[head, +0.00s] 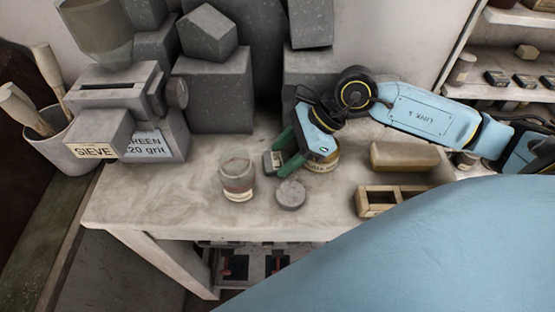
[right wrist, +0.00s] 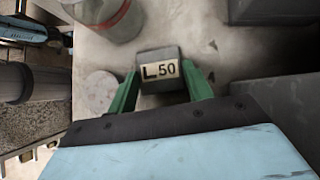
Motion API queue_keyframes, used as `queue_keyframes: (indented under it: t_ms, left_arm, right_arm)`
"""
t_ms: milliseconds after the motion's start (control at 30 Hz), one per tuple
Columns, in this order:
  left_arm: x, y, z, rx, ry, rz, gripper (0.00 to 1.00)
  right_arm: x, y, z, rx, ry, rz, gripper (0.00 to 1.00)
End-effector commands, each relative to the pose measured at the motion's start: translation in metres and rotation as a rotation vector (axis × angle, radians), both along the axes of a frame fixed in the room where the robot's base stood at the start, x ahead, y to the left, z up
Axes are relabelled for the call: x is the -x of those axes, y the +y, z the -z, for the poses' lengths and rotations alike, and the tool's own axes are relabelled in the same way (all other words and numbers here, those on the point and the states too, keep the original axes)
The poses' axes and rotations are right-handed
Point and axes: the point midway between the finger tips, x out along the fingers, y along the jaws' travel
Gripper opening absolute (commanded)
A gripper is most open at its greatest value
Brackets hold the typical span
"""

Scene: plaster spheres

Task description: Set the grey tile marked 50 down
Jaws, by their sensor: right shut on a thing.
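The grey tile marked 50 (head: 271,162) is small and dark, with a pale label. It is between the green fingers of my right gripper (head: 281,157), over the pale bench top. In the right wrist view the label on the tile (right wrist: 160,58) reads "L 50", and the green fingers of the right gripper (right wrist: 159,84) are shut on its two sides. I cannot tell whether the tile touches the bench. My left gripper is not in view.
A glass jar (head: 237,178) stands left of the tile. A round grey disc (head: 291,194) lies just in front. Grey blocks (head: 219,88) and a sieve machine (head: 115,95) stand behind. A wooden frame (head: 376,203) lies right. The bench's front left is clear.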

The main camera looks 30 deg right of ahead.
Motion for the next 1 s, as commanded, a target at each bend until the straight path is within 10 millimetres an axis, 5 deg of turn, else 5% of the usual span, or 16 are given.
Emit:
queue_keyframes:
  t_ms: [567, 767, 1000]
  left_arm:
    - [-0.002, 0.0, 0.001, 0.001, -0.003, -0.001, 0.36]
    - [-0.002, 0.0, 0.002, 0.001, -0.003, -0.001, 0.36]
    - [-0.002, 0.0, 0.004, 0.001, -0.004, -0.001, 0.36]
  right_arm:
    - [0.0, 0.0, -0.011, 0.0, -0.003, -0.002, 0.21]
    - [-0.001, 0.0, -0.042, 0.001, -0.007, -0.002, 0.21]
    - [-0.001, 0.0, -0.1, 0.001, -0.009, -0.002, 0.21]
